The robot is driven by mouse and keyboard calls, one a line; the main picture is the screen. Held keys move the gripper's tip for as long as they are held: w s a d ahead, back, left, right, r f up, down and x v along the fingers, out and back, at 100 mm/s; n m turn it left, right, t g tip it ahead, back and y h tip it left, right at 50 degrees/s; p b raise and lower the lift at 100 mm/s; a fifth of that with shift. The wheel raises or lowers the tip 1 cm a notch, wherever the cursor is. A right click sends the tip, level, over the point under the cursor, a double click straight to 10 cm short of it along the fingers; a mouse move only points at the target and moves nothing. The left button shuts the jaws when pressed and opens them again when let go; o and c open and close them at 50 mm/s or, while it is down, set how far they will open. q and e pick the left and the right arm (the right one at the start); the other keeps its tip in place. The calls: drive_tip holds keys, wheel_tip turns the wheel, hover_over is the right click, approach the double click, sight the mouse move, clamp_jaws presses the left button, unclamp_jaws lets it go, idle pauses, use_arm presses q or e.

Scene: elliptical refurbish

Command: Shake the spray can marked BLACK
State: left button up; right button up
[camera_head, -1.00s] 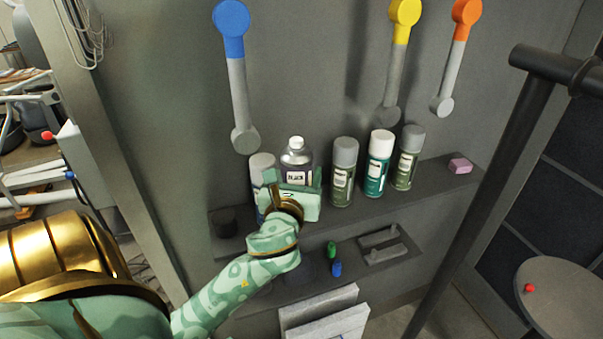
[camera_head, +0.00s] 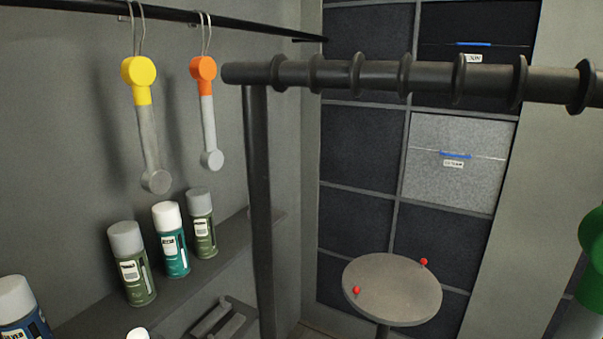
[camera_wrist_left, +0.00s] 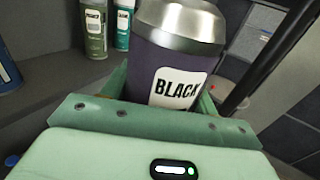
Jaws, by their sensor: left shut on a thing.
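The spray can marked BLACK (camera_wrist_left: 178,75) fills the middle of the left wrist view. It is dark purple-grey with a silver shoulder and a white label. My left gripper (camera_wrist_left: 160,108) is shut on its lower body, with one green finger on each side. The can's base is hidden, so I cannot tell whether it touches the shelf. In the head view only a small white cap (camera_head: 137,333), probably this can's, shows at the bottom edge. My left gripper is outside the head view. My right gripper is in neither view.
A grey-capped green can (camera_head: 133,268), a white-capped teal can (camera_head: 171,243) and another green can (camera_head: 202,226) stand on the shelf (camera_head: 240,232). A blue can (camera_head: 22,318) is at the lower left. A black post (camera_head: 258,210) and a round table (camera_head: 390,290) are to the right.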

use_arm(q)
drive_tip(key=f, duration=0.1)
drive_tip(key=s+f, duration=0.1)
drive_tip(key=d+f+b, duration=0.1)
drive_tip(key=f, duration=0.1)
drive_tip(key=shift+s, duration=0.15)
wheel_tip(320, 180, down, 10)
wheel_tip(320, 180, up, 10)
drive_tip(key=shift+s+f, duration=0.15)
wheel_tip(320, 180, down, 9)
drive_tip(key=shift+r, duration=4.5)
drive_tip(key=shift+f, duration=0.15)
